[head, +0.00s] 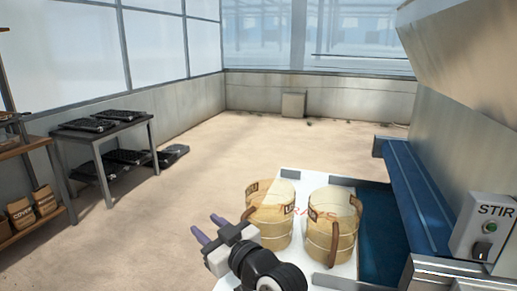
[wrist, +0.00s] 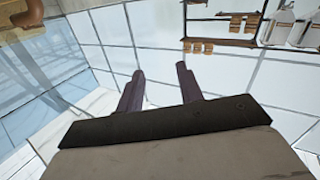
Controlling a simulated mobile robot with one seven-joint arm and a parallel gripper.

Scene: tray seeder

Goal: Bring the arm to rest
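My gripper (head: 207,228) is in the lower middle of the head view, left of two tan buckets and above the floor. Its two purple-grey fingers stand apart with nothing between them. The wrist view also shows the open gripper (wrist: 160,85), with glass wall panels behind it and nothing held. My dark wrist joint and pale gripper body show below the fingers in the head view.
A left bucket (head: 270,228) and a right bucket (head: 331,240) stand on a white board (head: 290,180). A blue conveyor (head: 415,195) and a STIR button box (head: 487,228) are at right. A table (head: 105,142) with black trays and a shelf (head: 25,150) are at left. The middle floor is clear.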

